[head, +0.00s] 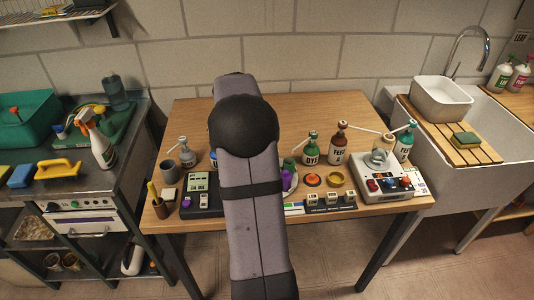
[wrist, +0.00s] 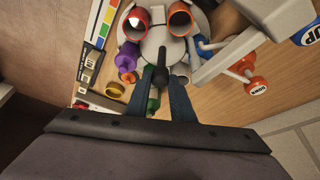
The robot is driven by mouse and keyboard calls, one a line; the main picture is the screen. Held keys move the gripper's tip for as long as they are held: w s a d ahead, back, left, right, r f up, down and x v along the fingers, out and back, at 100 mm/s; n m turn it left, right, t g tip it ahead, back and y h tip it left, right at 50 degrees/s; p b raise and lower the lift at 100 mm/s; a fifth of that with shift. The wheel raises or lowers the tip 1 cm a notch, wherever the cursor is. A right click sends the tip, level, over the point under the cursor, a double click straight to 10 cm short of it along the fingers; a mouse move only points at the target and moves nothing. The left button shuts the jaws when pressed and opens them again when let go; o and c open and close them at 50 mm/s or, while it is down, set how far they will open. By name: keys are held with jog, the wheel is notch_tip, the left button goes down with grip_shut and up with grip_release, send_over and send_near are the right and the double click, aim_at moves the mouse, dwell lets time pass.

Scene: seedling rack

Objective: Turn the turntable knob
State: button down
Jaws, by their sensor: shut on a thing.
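The turntable (wrist: 150,48) is a pale round plate at the top of the wrist view, with red and orange open-ended cups on it. Its knob (wrist: 160,78) is a black ball on a dark stem at the near rim. My gripper (wrist: 164,72) has its two dark fingers on either side of the knob and is shut on it. In the head view my arm covers the gripper, the knob and most of the turntable; only a pale edge (head: 293,184) shows to the right of the arm.
Close by in the wrist view are a purple piece (wrist: 126,58), a yellow ring (wrist: 115,90), a green bottle (wrist: 153,102) and an orange-capped bottle (wrist: 257,86). In the head view, several labelled bottles and a white device (head: 390,188) stand to the right on the wooden table (head: 190,115).

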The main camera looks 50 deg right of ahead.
jog(key=shift+w+m+g+y, duration=0.1)
jog(key=shift+m+g+y, duration=0.25)
jog(key=shift+m, duration=0.75)
jog(key=c, duration=1.5)
grip_release()
jog(key=shift+c, duration=0.2)
jog(key=shift+r, duration=0.1)
jog(key=b+v, duration=0.1)
jog(key=v, duration=0.6)
jog(key=shift+a, duration=0.1)
